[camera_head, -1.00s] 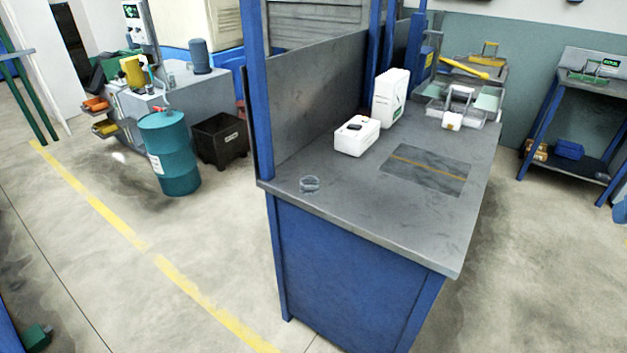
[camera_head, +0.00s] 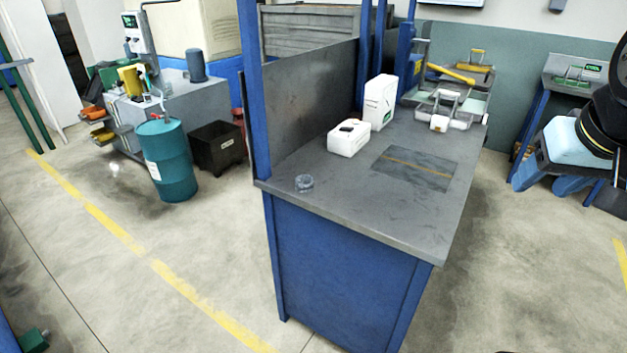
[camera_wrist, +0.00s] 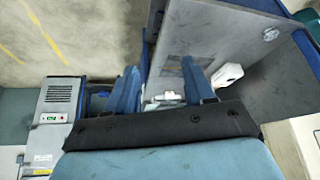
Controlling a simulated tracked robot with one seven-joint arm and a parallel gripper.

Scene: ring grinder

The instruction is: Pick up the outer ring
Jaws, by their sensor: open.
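The outer ring, a small grey metal ring (camera_head: 304,183), lies flat on the near left corner of the grey workbench top (camera_head: 330,205) in the head view. In the wrist view the ring (camera_wrist: 270,34) shows small at the upper right on the bench surface. My gripper (camera_wrist: 159,66) shows in the wrist view as two blue fingers spread apart with nothing between them. It is well away from the ring. The gripper's fingers are not visible in the head view, where part of my arm shows at the right edge.
A white box (camera_head: 348,138) and a taller white carton (camera_head: 379,102) stand behind the ring. A dark inset plate (camera_head: 414,167) is to its right. A blue post (camera_head: 253,90) and upright panel (camera_head: 305,100) border the bench's left side. Bench space around the ring is clear.

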